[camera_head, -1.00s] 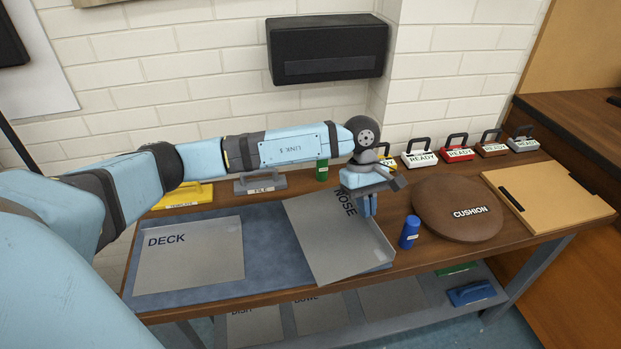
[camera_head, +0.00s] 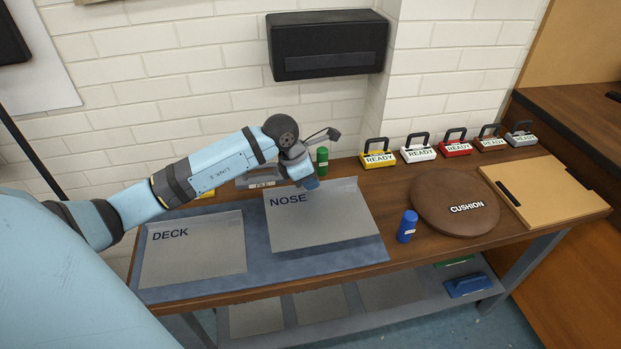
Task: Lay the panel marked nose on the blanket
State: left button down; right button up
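The grey panel marked NOSE (camera_head: 322,219) is over the right part of the blue blanket (camera_head: 262,262), roughly square with it. A dark shadow along its front edge suggests it is slightly above the cloth. My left gripper (camera_head: 309,184) is at the panel's back edge, beside the word NOSE, and appears shut on that edge; the fingertips are partly hidden. The panel marked DECK (camera_head: 193,255) lies flat on the blanket to the left, with a strip of blanket between them. My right gripper is not in view.
A blue bottle (camera_head: 407,226) and a round brown cushion (camera_head: 455,204) stand right of the blanket. A green bottle (camera_head: 322,160) and a file block (camera_head: 262,183) are behind. Several READY blocks line the back. A tan folder (camera_head: 543,190) lies far right.

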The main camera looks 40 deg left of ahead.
aim_at(310, 196)
pick_arm(q)
notch_tip(310, 196, down, 4)
jog(key=shift+r+b, duration=0.15)
jog(key=shift+b, duration=0.85)
jog(key=shift+f+b, duration=0.45)
jog(key=shift+f, duration=0.3)
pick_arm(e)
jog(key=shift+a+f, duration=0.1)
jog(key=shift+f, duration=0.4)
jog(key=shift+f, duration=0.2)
pick_arm(q)
jog(key=shift+f+b, duration=0.2)
jog(key=shift+b, duration=0.25)
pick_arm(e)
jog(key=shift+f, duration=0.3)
pick_arm(q)
jog(key=c, duration=0.7)
grip_release()
jog(key=shift+r, duration=0.1)
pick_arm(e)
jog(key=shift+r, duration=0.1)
